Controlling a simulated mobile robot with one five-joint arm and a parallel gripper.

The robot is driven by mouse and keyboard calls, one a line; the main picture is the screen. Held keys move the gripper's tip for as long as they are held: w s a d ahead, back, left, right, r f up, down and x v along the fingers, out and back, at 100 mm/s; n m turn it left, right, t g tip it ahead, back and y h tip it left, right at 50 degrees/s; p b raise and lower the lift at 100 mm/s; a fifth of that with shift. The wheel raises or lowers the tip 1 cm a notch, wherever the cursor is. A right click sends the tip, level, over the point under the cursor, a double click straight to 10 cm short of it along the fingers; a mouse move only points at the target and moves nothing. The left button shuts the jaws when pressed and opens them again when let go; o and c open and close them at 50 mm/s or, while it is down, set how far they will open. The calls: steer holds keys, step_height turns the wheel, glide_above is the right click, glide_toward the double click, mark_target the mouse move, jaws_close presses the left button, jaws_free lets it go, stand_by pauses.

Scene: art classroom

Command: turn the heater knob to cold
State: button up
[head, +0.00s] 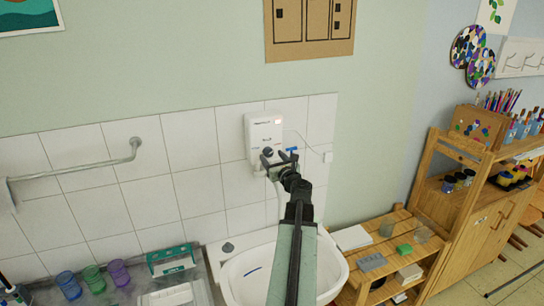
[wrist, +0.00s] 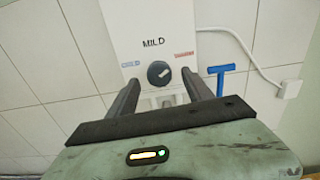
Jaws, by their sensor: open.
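In the head view my gripper (head: 279,160) is in front of the heater's lower part.
A blue T-shaped handle (wrist: 221,76) is close to the right finger. A white cable runs to a wall socket (wrist: 290,89). Below are the white sink (head: 240,276), cups (head: 92,277) on the left counter and a wooden shelf (head: 395,250) on the right.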

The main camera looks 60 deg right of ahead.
steer(key=shift+x, duration=0.95)
jaws_close()
